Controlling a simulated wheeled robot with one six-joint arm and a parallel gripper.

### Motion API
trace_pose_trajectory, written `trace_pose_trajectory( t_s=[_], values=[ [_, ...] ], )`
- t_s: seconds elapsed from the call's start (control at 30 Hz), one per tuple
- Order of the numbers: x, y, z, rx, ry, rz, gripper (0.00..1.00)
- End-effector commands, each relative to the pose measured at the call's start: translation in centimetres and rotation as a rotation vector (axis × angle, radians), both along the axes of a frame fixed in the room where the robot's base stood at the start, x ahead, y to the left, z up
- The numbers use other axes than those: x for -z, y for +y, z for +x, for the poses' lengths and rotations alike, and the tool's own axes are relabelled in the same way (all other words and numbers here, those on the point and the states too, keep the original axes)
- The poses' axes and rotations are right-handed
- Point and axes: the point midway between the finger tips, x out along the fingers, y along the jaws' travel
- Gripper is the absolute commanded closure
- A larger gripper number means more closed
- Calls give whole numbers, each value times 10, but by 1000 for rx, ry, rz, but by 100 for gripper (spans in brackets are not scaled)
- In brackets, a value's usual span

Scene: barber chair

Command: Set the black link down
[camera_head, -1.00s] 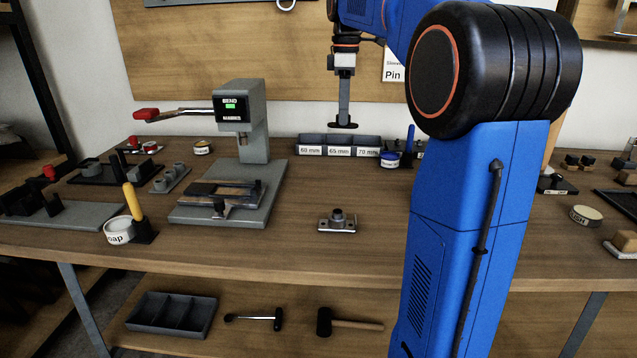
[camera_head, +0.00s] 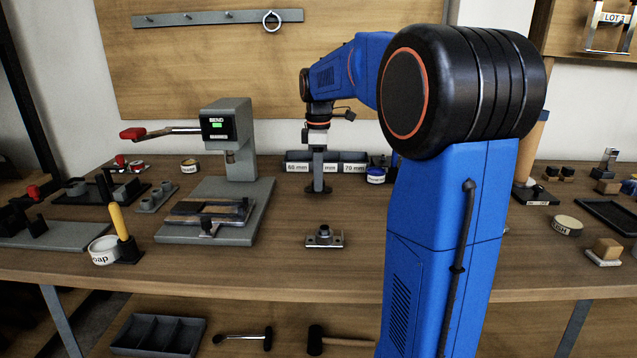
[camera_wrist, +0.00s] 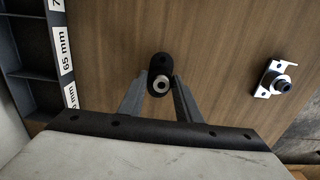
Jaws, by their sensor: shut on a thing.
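My gripper (camera_head: 318,180) points straight down over the workbench, in front of the labelled tray. In the wrist view the link lies between the fingertips of my gripper (camera_wrist: 158,78), above bare wood. In the head view the link (camera_head: 318,191) shows as a dark bar at the fingertips, at or just above the bench top. I cannot tell whether it touches the wood.
The size-labelled tray (camera_wrist: 65,50) stands close behind my gripper. A small metal fixture with a dark post (camera_head: 324,238) sits in front. The grey bending press (camera_head: 232,140) stands to the left. Bare wood (camera_head: 285,215) lies around the link.

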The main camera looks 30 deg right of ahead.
Motion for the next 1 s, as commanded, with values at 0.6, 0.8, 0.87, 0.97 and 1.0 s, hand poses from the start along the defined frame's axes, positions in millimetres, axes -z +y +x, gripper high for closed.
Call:
trace_pose_trajectory(
  t_s=[0.6, 0.8, 0.87, 0.97, 1.0],
  values=[
    [18, 0, 0, 0, 0, 0, 50],
    [18, 0, 0, 0, 0, 0, 50],
    [18, 0, 0, 0, 0, 0, 50],
    [14, 0, 0, 0, -1, -1, 50],
    [11, 0, 0, 0, -2, -1, 50]
  ],
)
